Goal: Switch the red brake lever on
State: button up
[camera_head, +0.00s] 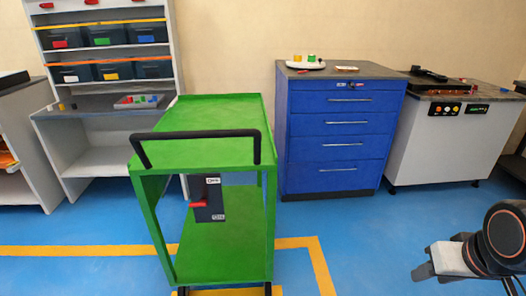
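The red brake lever (198,204) sticks out to the left from a dark box (210,200) under the top of the green cart (215,113). The box has one pale label above the lever and another below right of it. Their lettering is too small to read surely. The lever lies about level, between the label heights. My gripper (428,271) is at the lower right, far from the lever and apart from the cart. Only part of it shows beside my dark wrist, and its opening cannot be made out.
The cart's black handle (195,136) crosses in front, above the lever. A blue drawer cabinet (337,135) stands behind right, a white machine (449,140) right of it. A shelf unit with bins (107,70) stands at back left. Blue floor (365,240) is clear between cart and arm.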

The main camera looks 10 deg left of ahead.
aim_at(202, 203)
jog(key=u, duration=1.25)
